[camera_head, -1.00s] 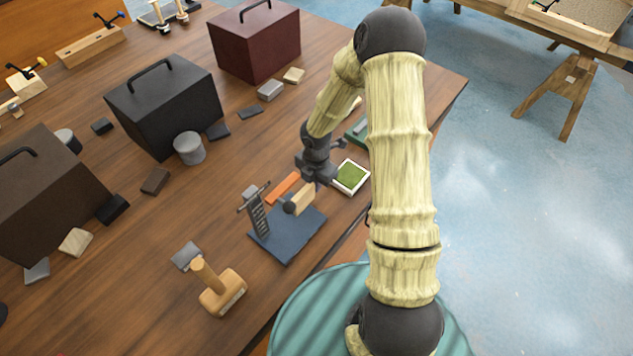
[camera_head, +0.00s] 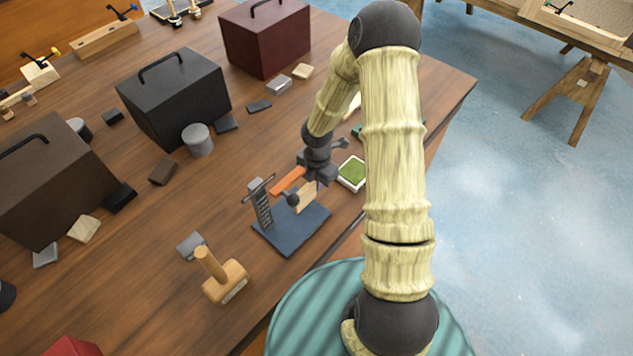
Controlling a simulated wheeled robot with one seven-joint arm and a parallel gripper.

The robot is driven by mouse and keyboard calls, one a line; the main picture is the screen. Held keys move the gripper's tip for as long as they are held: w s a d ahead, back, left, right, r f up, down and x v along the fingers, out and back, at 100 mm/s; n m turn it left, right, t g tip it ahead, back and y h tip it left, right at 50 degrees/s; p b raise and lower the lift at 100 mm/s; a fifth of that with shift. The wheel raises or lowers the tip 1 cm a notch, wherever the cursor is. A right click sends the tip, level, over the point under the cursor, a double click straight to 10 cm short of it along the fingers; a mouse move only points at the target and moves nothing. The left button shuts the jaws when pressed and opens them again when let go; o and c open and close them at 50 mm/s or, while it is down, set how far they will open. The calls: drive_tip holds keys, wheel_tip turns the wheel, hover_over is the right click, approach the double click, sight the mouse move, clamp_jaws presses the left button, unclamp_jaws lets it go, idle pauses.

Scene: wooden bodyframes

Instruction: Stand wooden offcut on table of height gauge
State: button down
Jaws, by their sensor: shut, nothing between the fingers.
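The height gauge has a flat blue-grey table (camera_head: 290,236) and a dark upright column (camera_head: 262,205) at its left. A light wooden offcut (camera_head: 306,198) stands on the gauge's table towards its back, beside a dark round knob (camera_head: 292,199). The knob partly overlaps the offcut's left side, so I cannot tell if they touch. My gripper (camera_head: 321,178) is shut and empty, just above and behind the offcut at its upper right. Its fingertips are small and dark, and the gap to the offcut is hard to judge.
An orange bar (camera_head: 287,180) lies behind the gauge. A white-rimmed green tray (camera_head: 352,174) sits right of my gripper near the table edge. A wooden mallet (camera_head: 225,282) stands at the front left. A grey cylinder (camera_head: 198,140) and black toolbox (camera_head: 175,97) are farther back.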

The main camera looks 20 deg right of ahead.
drive_tip(key=w+d+p, duration=0.2)
drive_tip(key=d, duration=0.1)
drive_tip(key=shift+w+d+r, duration=0.1)
drive_tip(key=shift+d+r, duration=0.1)
drive_tip(key=shift+d, duration=0.05)
wheel_tip(320, 180, up, 10)
drive_tip(key=shift+f+b, duration=0.2)
drive_tip(key=shift+b, duration=0.25)
drive_tip(key=shift+a, duration=0.1)
drive_tip(key=s+a+r+m+t, duration=0.1)
drive_tip(key=s+r+m, duration=0.4)
drive_tip(key=m, duration=0.7)
drive_tip(key=s+a+r+m+t+b, duration=0.1)
drive_tip(key=s+a+r+m, duration=0.2)
drive_tip(key=s+r+m, duration=0.3)
drive_tip(key=s+m, duration=0.3)
drive_tip(key=m, duration=0.3)
drive_tip(key=shift+s+a+r+t, duration=0.25)
drive_tip(key=shift+s+r+t, duration=0.05)
drive_tip(key=shift+s, duration=0.1)
